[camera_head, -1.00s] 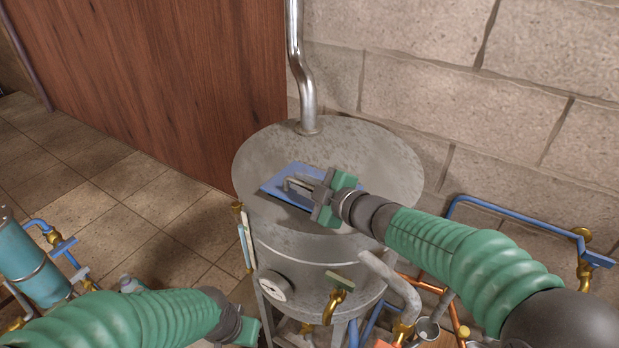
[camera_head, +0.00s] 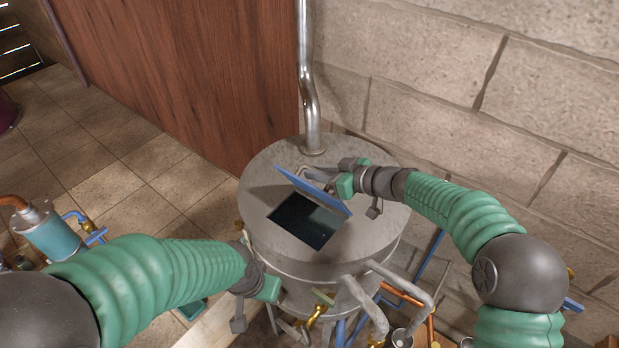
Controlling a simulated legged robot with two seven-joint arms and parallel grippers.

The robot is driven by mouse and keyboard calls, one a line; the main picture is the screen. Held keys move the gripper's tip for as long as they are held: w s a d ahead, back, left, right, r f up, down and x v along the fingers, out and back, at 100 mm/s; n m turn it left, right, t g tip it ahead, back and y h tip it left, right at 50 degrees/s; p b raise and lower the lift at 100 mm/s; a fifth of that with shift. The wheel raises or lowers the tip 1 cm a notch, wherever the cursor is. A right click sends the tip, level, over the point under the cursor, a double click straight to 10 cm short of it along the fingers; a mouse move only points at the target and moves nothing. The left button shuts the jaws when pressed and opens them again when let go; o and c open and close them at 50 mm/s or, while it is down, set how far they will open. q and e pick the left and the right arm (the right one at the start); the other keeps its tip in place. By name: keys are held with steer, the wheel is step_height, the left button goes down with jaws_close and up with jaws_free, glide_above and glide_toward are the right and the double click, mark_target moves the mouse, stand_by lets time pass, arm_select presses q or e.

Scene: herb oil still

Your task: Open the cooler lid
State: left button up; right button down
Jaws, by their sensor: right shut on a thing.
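The cooler is a grey metal drum (camera_head: 270,172) with a blue lid (camera_head: 312,192) on its top. The lid is tilted up on its far side and a dark square opening (camera_head: 305,222) shows in front of it. My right gripper (camera_head: 322,176) is at the lid's far face, shut on the lid's handle (camera_head: 312,174), which is partly hidden by the gripper. My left gripper (camera_head: 258,292) is low in front of the drum at its left, apart from the lid; its jaws are not clear.
A tall metal pipe (camera_head: 307,80) rises from the drum's back by the stone wall (camera_head: 420,60). Pipes and valves crowd the drum's front right, including a brass tap (camera_head: 316,314). A teal cylinder (camera_head: 52,235) stands at the left. Tiled floor (camera_head: 120,170) is open behind it.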

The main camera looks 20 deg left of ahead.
steer(key=w+d+m+g+y, duration=0.1)
steer(key=w+d+m+g, duration=0.1)
steer(key=w+m, duration=0.2)
steer(key=shift+w+d+f+g, duration=0.3)
steer(key=shift+w+d+f, duration=0.1)
steer(key=shift+w, duration=0.9)
steer(key=shift+y, duration=0.3)
steer(key=c, duration=1.7)
jaws_free()
steer(key=shift+w+r, duration=0.1)
steer(key=b+v, duration=0.7)
steer(key=v, duration=1)
steer(key=shift+w, duration=0.1)
